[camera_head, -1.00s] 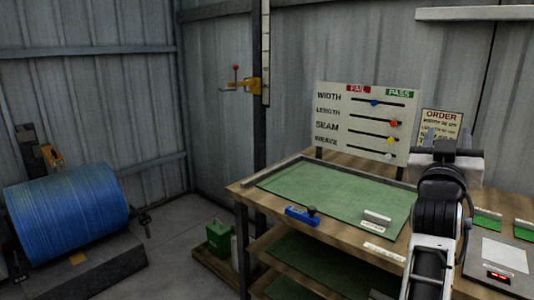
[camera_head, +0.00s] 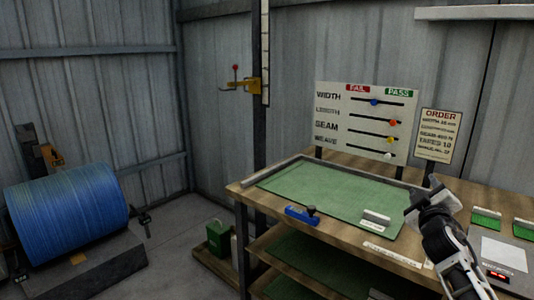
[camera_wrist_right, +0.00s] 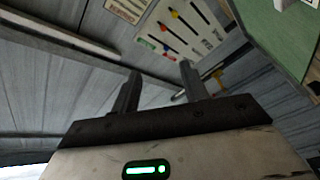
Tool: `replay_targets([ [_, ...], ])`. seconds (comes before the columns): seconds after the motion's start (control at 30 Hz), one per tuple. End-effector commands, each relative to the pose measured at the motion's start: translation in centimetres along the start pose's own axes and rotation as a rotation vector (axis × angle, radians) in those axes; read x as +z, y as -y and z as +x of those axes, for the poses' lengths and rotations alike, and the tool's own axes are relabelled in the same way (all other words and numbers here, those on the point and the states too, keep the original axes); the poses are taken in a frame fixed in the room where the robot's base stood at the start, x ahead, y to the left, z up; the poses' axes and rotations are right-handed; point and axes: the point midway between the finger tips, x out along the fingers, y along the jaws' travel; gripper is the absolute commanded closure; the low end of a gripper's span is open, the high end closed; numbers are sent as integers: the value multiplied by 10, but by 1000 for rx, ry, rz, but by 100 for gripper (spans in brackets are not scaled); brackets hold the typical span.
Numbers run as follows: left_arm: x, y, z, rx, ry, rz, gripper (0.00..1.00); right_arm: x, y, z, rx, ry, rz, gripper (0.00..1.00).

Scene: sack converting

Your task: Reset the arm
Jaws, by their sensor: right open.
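My right gripper (camera_head: 420,200) is at the right of the head view, above the right part of the wooden workbench (camera_head: 240,193). In the right wrist view its two fingers (camera_wrist_right: 158,90) stand apart with nothing between them, so it is open and empty. The wrist view looks tilted toward the wall and the inspection board (camera_wrist_right: 182,28). My left gripper is in neither view.
The bench holds a green mat (camera_head: 330,190), a blue tool (camera_head: 301,215) and a small pale block (camera_head: 376,218). Behind stand the WIDTH/LENGTH/SEAM/WEAVE board (camera_head: 365,121) and an ORDER sign (camera_head: 437,135). A scale (camera_head: 503,255) is at right, a blue roll (camera_head: 67,212) at left.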

Motion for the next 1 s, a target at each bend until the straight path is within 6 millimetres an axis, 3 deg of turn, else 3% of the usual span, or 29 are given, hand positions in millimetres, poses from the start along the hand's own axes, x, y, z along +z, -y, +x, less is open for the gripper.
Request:
replay_targets([
  [0.47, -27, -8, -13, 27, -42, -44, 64, -1, 52, -7, -269, 79, 581, 56],
  [0.53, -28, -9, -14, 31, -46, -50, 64, -1, 67, -14, -319, 92, 657, 56],
  [0.77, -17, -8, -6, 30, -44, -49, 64, 26, 152, -88, -439, 125, 639, 56],
  [0.87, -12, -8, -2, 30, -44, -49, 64, 37, 190, -132, -502, 146, 645, 56],
  [1.0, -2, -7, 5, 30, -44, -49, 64, 55, 244, -214, -609, 188, 669, 56],
])
